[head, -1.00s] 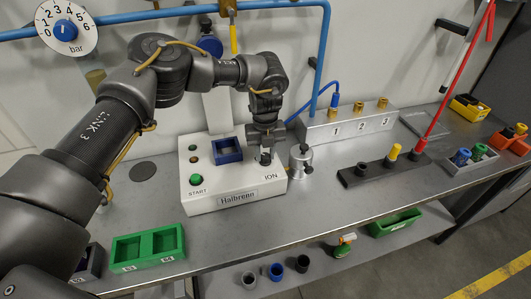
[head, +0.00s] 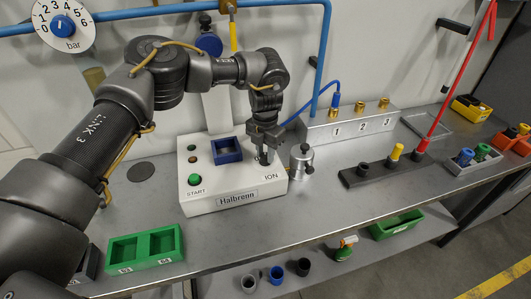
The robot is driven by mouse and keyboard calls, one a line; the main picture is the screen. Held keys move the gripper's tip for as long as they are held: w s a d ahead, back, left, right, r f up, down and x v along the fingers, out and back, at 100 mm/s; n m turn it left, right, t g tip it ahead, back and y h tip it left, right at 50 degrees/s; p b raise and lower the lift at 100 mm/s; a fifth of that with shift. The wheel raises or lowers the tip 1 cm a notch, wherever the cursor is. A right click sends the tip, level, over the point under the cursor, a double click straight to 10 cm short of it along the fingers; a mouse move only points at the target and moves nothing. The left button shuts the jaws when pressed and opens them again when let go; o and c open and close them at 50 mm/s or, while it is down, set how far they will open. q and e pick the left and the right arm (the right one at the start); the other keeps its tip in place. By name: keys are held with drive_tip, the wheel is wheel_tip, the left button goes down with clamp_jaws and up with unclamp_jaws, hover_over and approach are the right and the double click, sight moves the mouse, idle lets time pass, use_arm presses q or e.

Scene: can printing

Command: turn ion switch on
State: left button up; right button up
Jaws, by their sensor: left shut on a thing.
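The ION switch (head: 263,161) is a small knob at the right end of the white Halbrenn box (head: 215,195), just above the printed ION label. My left gripper (head: 263,156) points straight down over it with its fingers shut around the switch. The fingers hide most of the switch, so which way it is turned cannot be told. The box also carries a green START button (head: 195,168), two smaller dark buttons and a blue square frame (head: 228,150). My right gripper is not in view.
A metal cylinder (head: 301,161) stands close to the right of the box. A numbered grey block (head: 345,125) with brass fittings is behind. A dark rail (head: 375,172) lies further right, and a green two-pocket tray (head: 145,249) at the front left. The bench front centre is clear.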

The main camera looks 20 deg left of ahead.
sight(265, 155)
use_arm(q)
drive_tip(key=m, duration=0.6)
drive_tip(key=shift+m, duration=0.3)
idle(0.4)
drive_tip(key=o, duration=1)
drive_tip(key=shift+c, duration=0.2)
drive_tip(key=shift+r, duration=0.1)
drive_tip(key=shift+w+r+b, duration=0.1)
drive_tip(key=shift+r+b, duration=0.2)
drive_tip(key=shift+b, duration=0.05)
wheel_tip(265, 155, up, 10)
drive_tip(key=b, duration=0.2)
